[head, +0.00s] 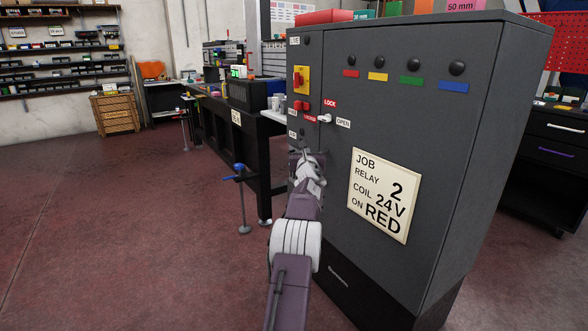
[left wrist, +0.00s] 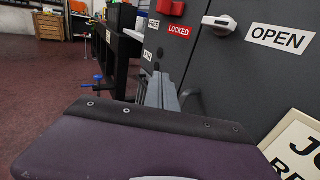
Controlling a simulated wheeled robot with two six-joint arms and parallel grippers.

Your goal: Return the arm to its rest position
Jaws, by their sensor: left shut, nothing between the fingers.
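My left arm reaches up from the bottom centre of the head view. Its gripper (head: 306,156) is in front of the left part of the grey cabinet (head: 450,130), below the switches. In the left wrist view the gripper (left wrist: 163,92) has its fingers shut together with nothing between them. A metal handle (left wrist: 191,100) shows just right of the fingers; I cannot tell whether they touch it. My right gripper is not in view.
The cabinet front carries a white lever (head: 324,118) between LOCK and OPEN labels, a yellow-backed red switch (head: 301,79) and a job sign (head: 384,195). The floor at left is clear.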

